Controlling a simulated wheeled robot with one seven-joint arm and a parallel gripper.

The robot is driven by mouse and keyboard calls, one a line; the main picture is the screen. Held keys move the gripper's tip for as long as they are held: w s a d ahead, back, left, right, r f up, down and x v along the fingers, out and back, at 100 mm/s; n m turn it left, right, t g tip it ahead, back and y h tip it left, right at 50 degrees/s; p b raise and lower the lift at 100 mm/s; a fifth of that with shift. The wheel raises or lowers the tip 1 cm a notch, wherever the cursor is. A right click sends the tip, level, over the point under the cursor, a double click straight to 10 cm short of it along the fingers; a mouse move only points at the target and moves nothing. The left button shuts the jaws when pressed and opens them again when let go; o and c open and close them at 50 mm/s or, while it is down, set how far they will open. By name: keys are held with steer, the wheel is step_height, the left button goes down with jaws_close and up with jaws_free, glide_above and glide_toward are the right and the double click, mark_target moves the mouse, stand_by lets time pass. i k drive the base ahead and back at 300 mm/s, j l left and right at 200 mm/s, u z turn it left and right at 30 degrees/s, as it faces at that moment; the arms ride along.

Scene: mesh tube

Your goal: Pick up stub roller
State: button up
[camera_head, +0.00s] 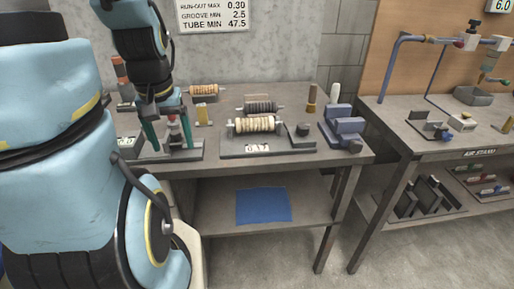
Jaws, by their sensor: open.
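My gripper (172,146) is open and points down over the left part of the bench. Its two teal fingers stand on either side of a small upright red and pale piece (174,128) on a grey base (186,153); I cannot tell whether they touch it. No label marks the stub roller. A tan ribbed roller (254,125) lies across a fixture to the right of my gripper. A dark ribbed roller (261,107) lies just behind it. Another tan roller (203,90) lies at the back. My arm hides part of the bench's left side.
A blue-grey block fixture (345,126) stands at the bench's right end, with a white upright cylinder (335,93) behind it. A brown cylinder (312,97) stands nearby. A blue sheet (263,205) lies on the lower shelf. A second bench (400,120) stands to the right across a gap.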

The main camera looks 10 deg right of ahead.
mark_target(265, 124)
steer(key=l+u, duration=0.4)
steer(key=l, duration=0.15)
steer(key=k+l+u, duration=0.1)
steer(key=l+u, duration=0.3)
steer(key=k+l+u, duration=0.2)
steer(key=l+u, duration=0.2)
steer(key=l, duration=0.2)
